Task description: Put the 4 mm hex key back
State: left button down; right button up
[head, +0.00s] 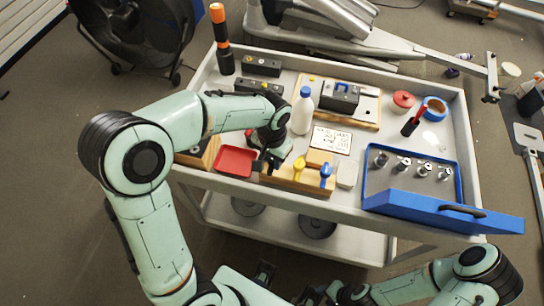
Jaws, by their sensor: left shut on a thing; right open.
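A wooden holder (312,186) stands at the front edge of the cart, with a yellow-handled key (299,168) and a blue-handled key (325,175) upright in it. My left gripper (268,162) points down over the left end of the holder, left of the yellow handle. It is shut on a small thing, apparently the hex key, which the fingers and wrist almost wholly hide. I cannot tell whether it touches the holder. My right gripper (318,295) is open, low at the bottom edge in front of the cart, and only partly visible.
A red tray (235,161) lies left of the holder, and a white block (347,174) right of it. A written card (331,140) and a white bottle (302,111) stand behind. A blue drawer of sockets (407,203) fills the right front.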

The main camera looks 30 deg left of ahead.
pick_arm(q)
jog(key=c, duration=0.7)
grip_release()
notch_tip(320, 180, up, 13)
jog(key=shift+r+p, duration=0.2)
jog(key=shift+p, duration=0.65)
pick_arm(e)
jog(key=shift+w+r, duration=0.3)
jog(key=shift+r, duration=0.2)
jog(key=shift+w+r, duration=0.3)
jog(key=shift+r, duration=0.2)
jog(key=shift+s, duration=0.1)
